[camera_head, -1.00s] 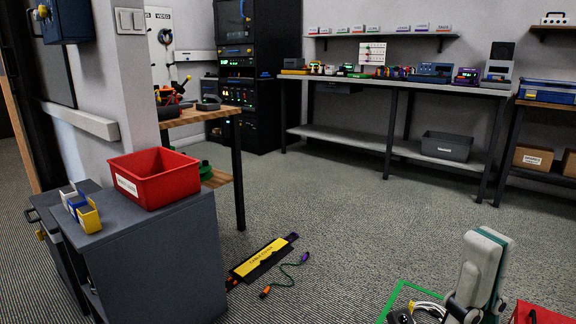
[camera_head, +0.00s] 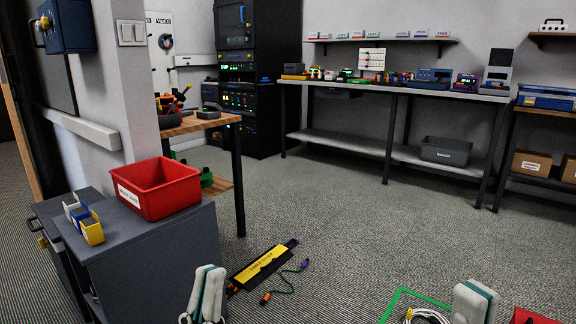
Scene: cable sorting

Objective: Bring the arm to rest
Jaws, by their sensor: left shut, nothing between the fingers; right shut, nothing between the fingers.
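My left gripper (camera_head: 207,287) stands at the bottom edge, in front of the grey cabinet's right side. Its white fingers point up with their teal pads together, shut with nothing between them. My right gripper (camera_head: 474,297) is at the bottom right, also pointing up, shut and empty. It stands just right of a coiled white cable (camera_head: 428,316) on the floor. The lower parts of both grippers and both arms are cut off by the frame edge.
A grey cabinet (camera_head: 165,265) at left bears a red bin (camera_head: 155,190) and small bins. On the floor lie a yellow-labelled black strip (camera_head: 262,266), a green cable (camera_head: 290,280) and a green outline (camera_head: 392,303). A red object (camera_head: 532,316) is at bottom right. The mid floor is clear.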

